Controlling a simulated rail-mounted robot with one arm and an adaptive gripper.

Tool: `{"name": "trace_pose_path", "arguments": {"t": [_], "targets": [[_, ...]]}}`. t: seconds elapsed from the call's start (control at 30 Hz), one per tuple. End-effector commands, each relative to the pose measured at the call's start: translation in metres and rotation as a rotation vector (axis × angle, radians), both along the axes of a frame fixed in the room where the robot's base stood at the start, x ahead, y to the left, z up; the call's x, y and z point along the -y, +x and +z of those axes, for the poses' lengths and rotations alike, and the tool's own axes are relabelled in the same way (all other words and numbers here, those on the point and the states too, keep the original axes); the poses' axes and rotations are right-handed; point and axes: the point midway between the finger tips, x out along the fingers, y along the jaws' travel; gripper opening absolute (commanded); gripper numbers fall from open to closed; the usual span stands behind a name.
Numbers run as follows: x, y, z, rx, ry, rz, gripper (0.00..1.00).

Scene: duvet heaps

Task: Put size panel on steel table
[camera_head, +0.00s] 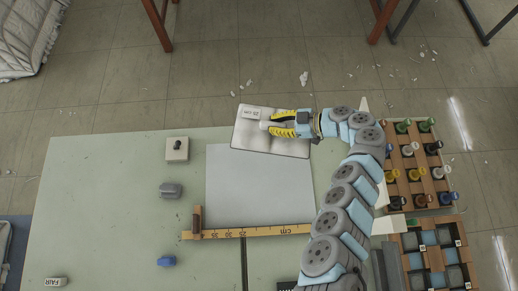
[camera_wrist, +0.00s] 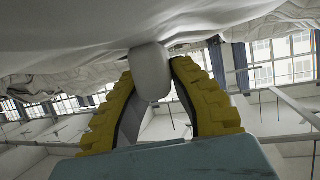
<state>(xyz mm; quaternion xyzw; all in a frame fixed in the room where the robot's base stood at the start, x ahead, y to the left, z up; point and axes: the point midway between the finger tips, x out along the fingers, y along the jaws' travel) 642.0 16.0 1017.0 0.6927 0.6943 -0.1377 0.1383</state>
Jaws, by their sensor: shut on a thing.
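My gripper (camera_head: 270,125) has yellow fingers shut on a pale grey knob on the panel. In the wrist view, the knob (camera_wrist: 152,75) sits between the fingers, against the white cloth (camera_wrist: 80,25). I cannot tell how high the panel is above the table.
A yellow ruler (camera_head: 270,231) with a brown block (camera_head: 196,222) lies below the grey rectangle. A cream block (camera_head: 177,149), a grey block (camera_head: 171,190), a blue block (camera_head: 166,261) and a FAIR block (camera_head: 57,281) stand left. A spool rack (camera_head: 408,165) is right. The table's left is mostly clear.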

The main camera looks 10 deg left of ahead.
Motion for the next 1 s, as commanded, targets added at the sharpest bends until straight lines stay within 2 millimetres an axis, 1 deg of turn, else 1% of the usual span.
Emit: {"name": "trace_pose_path", "arguments": {"t": [0.37,0.53,0.67,0.77,0.97,1.0], "targets": [[0.013,-0.029,-0.011,-0.001,0.001,0.044,0.00],[0.024,-0.052,-0.018,-0.004,-0.001,0.075,0.00],[0.033,-0.075,-0.026,-0.005,-0.001,0.101,0.00],[0.041,-0.097,-0.031,-0.006,-0.002,0.124,0.00],[0.058,-0.146,-0.042,-0.006,-0.004,0.164,0.00],[0.060,-0.157,-0.043,-0.007,-0.002,0.174,0.00]]}}
